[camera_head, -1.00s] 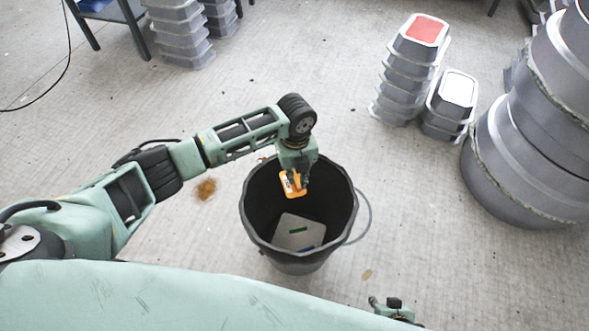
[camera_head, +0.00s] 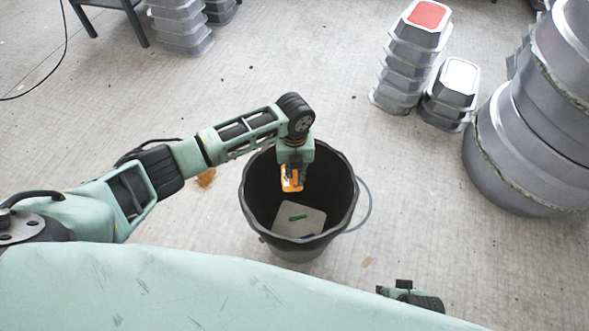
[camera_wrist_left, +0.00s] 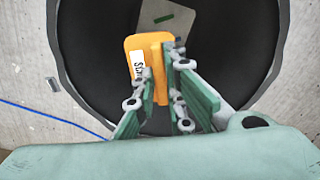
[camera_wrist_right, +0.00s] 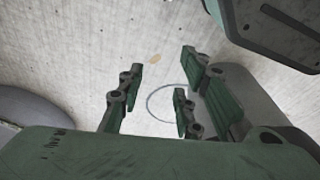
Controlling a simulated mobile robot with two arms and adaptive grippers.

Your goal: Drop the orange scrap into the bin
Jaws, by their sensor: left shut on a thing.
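The orange scrap (camera_head: 291,179) is a flat piece with a white printed label. It also shows in the left wrist view (camera_wrist_left: 135,52). My left gripper (camera_head: 292,172) is shut on it and holds it over the open mouth of the bin. In the left wrist view the fingers (camera_wrist_left: 156,92) close on the scrap's raised rib. The black bin (camera_head: 347,205) is a round bucket standing on the floor with its wire handle at the right side. My right gripper (camera_wrist_right: 150,90) has its fingers apart, with nothing between them, away from the bin.
A grey piece with a green mark (camera_head: 302,221) lies in the bin. Stacked grey moulds (camera_head: 400,75) stand at the back right, one with a red top. Large round moulds (camera_head: 520,150) stand at far right. The floor around the bin is mostly clear.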

